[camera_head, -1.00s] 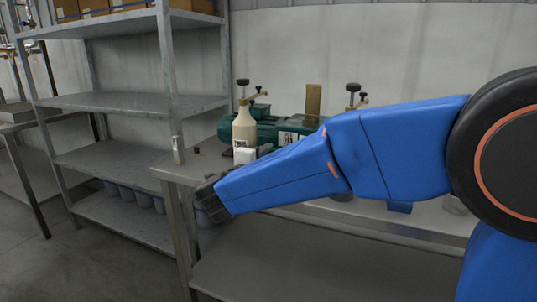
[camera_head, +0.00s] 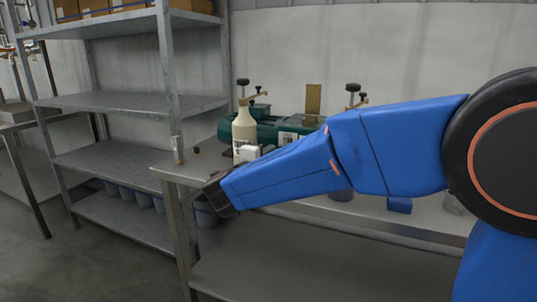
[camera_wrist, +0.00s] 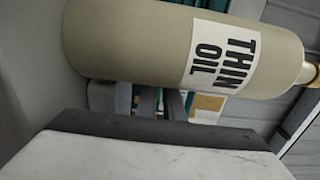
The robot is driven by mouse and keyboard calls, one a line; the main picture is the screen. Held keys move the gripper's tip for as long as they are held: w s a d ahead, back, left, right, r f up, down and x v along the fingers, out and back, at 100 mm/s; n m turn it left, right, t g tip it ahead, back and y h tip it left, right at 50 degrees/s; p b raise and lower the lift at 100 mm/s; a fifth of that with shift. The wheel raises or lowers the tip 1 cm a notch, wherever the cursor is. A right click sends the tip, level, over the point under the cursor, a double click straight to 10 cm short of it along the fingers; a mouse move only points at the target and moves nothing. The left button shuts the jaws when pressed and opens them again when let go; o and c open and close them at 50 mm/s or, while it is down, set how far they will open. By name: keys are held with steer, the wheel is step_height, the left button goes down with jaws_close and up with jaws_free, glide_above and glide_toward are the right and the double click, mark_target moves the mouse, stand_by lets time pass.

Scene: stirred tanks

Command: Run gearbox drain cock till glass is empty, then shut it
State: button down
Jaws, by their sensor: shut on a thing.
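A green machine (camera_head: 272,130), which looks like the gearbox, lies on the bench, partly behind my arm. Brass fittings with black knobs rise at its left (camera_head: 243,84) and right (camera_head: 353,88); I cannot tell which is the drain cock. The glass and its level cannot be made out. Beyond the fingertips are bits of green and yellow.
A cream bottle (camera_head: 244,128) stands upright before the machine; its THIN OIL label (camera_wrist: 222,54) fills much of the wrist view, very close to my gripper. A small blue block (camera_head: 399,205) sits on the bench (camera_head: 360,212). Metal shelving (camera_head: 125,100) stands left.

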steer(key=shift+s+d+y, duration=0.1)
steer(key=shift+y, duration=0.2)
steer(key=n+y, duration=0.1)
steer(key=y, duration=0.1)
steer(key=s+n+y, duration=0.1)
steer(key=n+y, duration=0.1)
steer(key=d+n+t+y, duration=0.1)
steer(key=n+y, duration=0.1)
steer(key=y, duration=0.1)
steer(key=shift+s, duration=0.2)
steer(key=shift+s+d+f+n+g+y, duration=0.15)
steer(key=shift+d+n+g+y, duration=0.2)
steer(key=shift+n+y, duration=0.65)
steer(key=shift+s+d+r+n+g+y, duration=0.15)
steer(key=shift+n+g+y, duration=0.4)
steer(key=shift+y, duration=0.85)
steer(key=shift+s+d+f+n+g+y, duration=0.15)
steer(key=shift+d+n+g+y, duration=0.15)
steer(key=shift+n+y, duration=0.75)
steer(key=shift+d+n+g+y, duration=0.15)
steer(key=shift+n+g+y, duration=0.3)
steer(key=shift+y, duration=0.5)
steer(key=c, duration=1.9)
jaws_free()
steer(key=shift+s, duration=0.1)
steer(key=shift+o, duration=0.2)
